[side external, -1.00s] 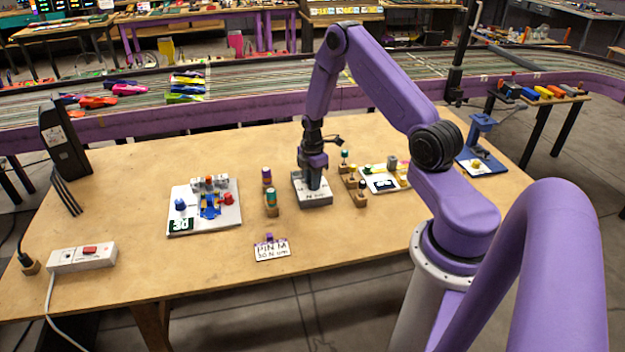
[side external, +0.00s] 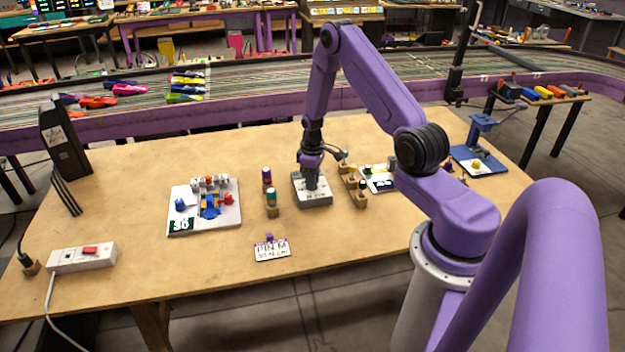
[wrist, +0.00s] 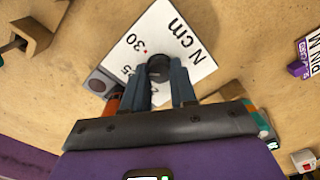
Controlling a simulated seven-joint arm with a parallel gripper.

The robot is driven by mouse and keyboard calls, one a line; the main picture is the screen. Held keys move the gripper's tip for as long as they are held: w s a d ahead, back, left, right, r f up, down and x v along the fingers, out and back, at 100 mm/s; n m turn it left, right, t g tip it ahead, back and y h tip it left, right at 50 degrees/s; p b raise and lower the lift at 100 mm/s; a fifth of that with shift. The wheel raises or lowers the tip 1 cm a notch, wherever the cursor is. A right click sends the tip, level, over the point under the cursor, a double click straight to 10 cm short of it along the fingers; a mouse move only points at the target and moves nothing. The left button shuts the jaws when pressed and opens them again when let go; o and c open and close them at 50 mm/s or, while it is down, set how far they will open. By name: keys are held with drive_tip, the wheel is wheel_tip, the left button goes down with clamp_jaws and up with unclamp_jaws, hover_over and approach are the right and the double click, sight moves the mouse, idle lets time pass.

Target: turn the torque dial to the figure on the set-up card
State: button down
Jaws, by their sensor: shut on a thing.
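The torque dial's block (side external: 314,202) sits mid-table, grey with a white face. In the wrist view the face (wrist: 172,22) reads "N cm", with "30" and a small red dot near it, and partly covered figures below. My gripper (side external: 312,184) points down onto the block. Its fingers (wrist: 163,82) are shut on the dark round dial knob (wrist: 158,66). Fingers and knob hide the pointer, so I cannot tell the setting. The set-up card (side external: 272,250) stands near the front edge and appears to read "PIN M 30 N cm"; its edge shows in the wrist view (wrist: 314,52).
Wooden holders with coloured-top tools stand left (side external: 271,205) and right (side external: 361,198) of the block. A white board with a blue car (side external: 209,206) lies left, a power strip (side external: 82,257) front left, and a blue press (side external: 481,160) back right. The table front is mostly clear.

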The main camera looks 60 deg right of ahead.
drive_tip(key=m, duration=0.4)
drive_tip(key=shift+m, duration=2.2)
drive_tip(key=c, duration=0.9)
unclamp_jaws()
drive_tip(key=shift+r, duration=0.1)
wheel_tip(320, 180, up, 17)
drive_tip(key=shift+r, duration=0.15)
